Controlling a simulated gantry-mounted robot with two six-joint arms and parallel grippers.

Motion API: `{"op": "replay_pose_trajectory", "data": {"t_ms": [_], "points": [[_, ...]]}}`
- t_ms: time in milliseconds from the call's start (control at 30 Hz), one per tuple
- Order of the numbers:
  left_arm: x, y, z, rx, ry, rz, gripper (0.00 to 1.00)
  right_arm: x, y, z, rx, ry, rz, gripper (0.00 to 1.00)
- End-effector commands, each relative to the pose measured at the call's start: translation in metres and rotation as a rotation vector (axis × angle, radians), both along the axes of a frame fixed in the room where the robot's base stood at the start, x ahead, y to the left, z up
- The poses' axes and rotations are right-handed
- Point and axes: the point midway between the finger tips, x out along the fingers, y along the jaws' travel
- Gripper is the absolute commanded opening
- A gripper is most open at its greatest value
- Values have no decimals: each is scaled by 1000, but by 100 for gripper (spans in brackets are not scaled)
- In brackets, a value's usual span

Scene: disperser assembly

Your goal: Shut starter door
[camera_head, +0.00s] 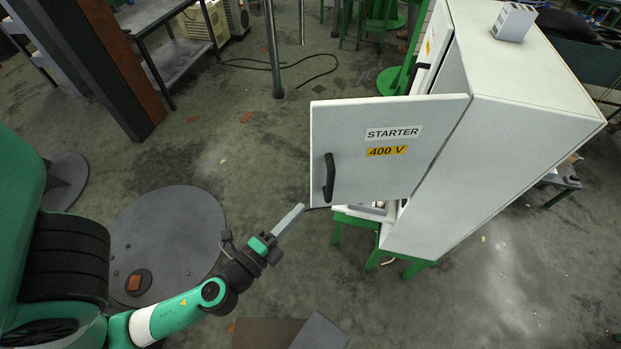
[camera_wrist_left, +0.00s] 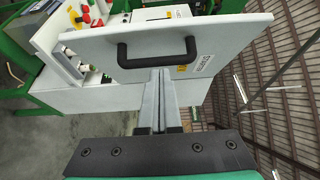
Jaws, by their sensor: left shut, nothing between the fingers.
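The starter door (camera_head: 350,178) is a white panel labelled "STARTER" and "400 V", with a black handle (camera_head: 329,178) near its left edge. It stands open, swung out from the white cabinet (camera_head: 500,150). My left gripper (camera_head: 298,209) is shut and empty, just left of and below the door's lower left corner. In the left wrist view the door (camera_wrist_left: 215,50) crosses the top, with its black handle (camera_wrist_left: 157,50) beyond the shut fingers (camera_wrist_left: 153,92). I cannot tell whether the fingertips touch the door. My right gripper is out of view.
The cabinet stands on a green frame (camera_head: 405,262). A small grey box (camera_head: 513,22) sits on its top. Inside, the left wrist view shows red and yellow parts (camera_wrist_left: 80,15). A round dark plate (camera_head: 165,235) lies on the floor to the left.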

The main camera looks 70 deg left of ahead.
Motion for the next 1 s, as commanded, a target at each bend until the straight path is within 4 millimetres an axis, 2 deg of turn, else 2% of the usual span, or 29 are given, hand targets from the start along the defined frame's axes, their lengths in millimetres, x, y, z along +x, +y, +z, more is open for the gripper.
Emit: {"op": "replay_pose_trajectory", "data": {"t_ms": [33, 300, 400, 567, 1000], "points": [[9, 8, 7, 0, -4, 10, 0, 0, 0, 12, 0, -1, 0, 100], [59, 38, 8, 0, -4, 4, 0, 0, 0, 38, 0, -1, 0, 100], [59, 55, 6, 0, -1, 7, 0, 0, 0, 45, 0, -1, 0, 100], [63, 70, 4, 1, -3, 4, 0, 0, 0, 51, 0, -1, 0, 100], [65, 73, 1, 0, -1, -2, 0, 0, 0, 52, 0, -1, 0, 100]]}}
